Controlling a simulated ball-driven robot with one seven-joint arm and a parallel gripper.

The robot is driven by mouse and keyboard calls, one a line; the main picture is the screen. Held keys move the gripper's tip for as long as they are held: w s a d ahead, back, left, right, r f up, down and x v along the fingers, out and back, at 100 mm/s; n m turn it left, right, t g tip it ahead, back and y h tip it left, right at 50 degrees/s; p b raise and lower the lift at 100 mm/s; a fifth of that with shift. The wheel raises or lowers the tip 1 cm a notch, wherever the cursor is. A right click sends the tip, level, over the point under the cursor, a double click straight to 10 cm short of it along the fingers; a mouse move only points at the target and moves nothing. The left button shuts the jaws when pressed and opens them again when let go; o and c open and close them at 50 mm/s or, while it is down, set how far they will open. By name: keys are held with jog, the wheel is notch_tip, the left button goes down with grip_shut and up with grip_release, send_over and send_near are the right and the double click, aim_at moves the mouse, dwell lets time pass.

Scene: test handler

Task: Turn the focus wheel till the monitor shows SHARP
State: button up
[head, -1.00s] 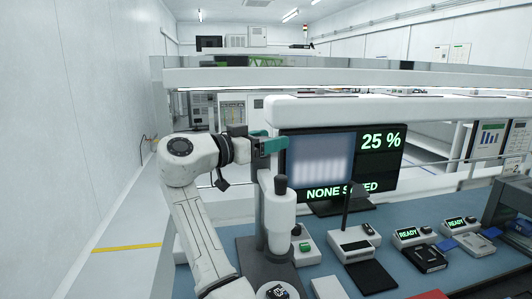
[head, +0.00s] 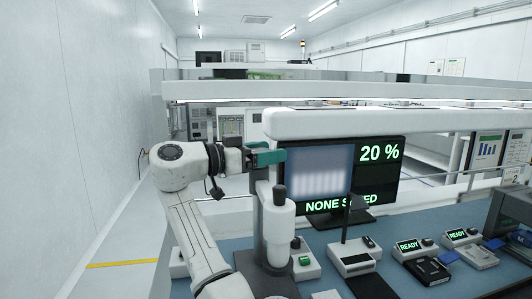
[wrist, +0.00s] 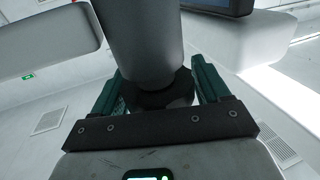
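My gripper (head: 270,157) has teal fingers, level with the monitor's left edge. I cannot single out the focus wheel for certain.
A small box with a green button (head: 304,262) and a white device (head: 354,258) with a thin post stand on the blue bench (head: 335,236). Two small displays read READY (head: 409,246), to the right. A long white beam (head: 400,123) runs above the monitor.

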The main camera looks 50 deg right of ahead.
jog(key=shift+o, duration=1.1)
jog(key=b+v, duration=0.1)
jog(key=v, duration=0.9)
jog(key=shift+w+a, duration=0.2)
jog(key=shift+a, duration=0.1)
jog(key=shift+a, duration=0.1)
